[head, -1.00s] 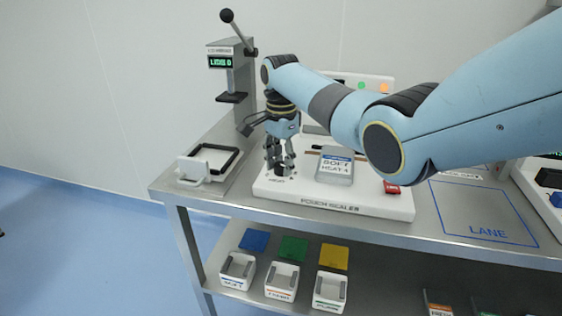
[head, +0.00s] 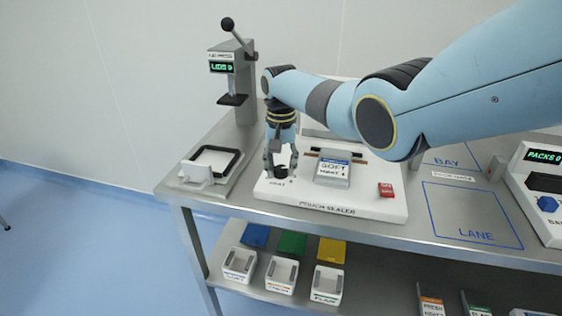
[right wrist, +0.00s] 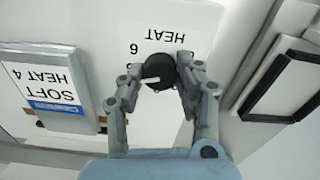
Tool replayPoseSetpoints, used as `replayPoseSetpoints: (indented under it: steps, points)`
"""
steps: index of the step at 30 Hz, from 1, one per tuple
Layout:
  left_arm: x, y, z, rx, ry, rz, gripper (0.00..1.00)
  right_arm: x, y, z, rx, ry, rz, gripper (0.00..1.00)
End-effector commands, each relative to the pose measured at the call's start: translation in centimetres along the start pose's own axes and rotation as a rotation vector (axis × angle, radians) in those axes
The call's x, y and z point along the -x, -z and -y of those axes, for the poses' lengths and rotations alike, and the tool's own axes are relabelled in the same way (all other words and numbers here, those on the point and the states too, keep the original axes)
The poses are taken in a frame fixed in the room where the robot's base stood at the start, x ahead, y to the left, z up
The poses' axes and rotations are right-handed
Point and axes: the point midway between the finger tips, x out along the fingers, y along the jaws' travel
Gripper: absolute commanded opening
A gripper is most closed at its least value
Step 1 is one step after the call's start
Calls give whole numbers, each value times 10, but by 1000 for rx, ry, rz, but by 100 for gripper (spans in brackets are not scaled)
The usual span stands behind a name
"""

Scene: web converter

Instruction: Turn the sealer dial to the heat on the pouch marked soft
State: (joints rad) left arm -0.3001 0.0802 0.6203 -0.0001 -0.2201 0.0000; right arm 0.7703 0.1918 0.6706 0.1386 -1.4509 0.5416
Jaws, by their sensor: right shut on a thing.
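The white pouch sealer (head: 335,204) stands on the steel bench. Its black round dial (right wrist: 158,70) sits on the panel marked HEAT, with a 6 readable beside it. The fingers hide other marks, and I cannot tell the setting. My right gripper (head: 281,165) points down over the sealer's left end. In the right wrist view its fingers (right wrist: 155,85) are shut on the dial, one on each side. The pouch (head: 333,172) lies on the sealer, right of the dial in the head view. In the wrist view its label reads SOFT, HEAT 4 (right wrist: 45,85). My left gripper is not in view.
A red button (head: 386,190) is at the sealer's right. A lever press (head: 232,75) and black-framed tray (head: 212,160) stand to the left. The blue-outlined LANE area (head: 470,215) is empty. Labelled bins (head: 281,275) sit on the lower shelf.

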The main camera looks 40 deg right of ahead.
Motion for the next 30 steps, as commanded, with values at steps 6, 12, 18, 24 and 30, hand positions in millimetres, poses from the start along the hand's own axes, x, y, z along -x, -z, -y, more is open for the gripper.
replayPoseSetpoints:
  steps: [6, 12, 18, 24, 30]
  points:
    - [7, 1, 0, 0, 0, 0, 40, 2, 1, 1, 197, 1, -3, 2]
    - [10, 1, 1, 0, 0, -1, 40, 2, 2, 1, 357, 1, -5, 2]
    - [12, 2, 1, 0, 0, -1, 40, 2, 2, 1, 473, 1, -5, 2]
    - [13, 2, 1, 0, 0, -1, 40, 2, 2, 1, 542, 1, -5, 2]
    - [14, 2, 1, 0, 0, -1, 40, 2, 2, 1, 569, 1, -6, 2]
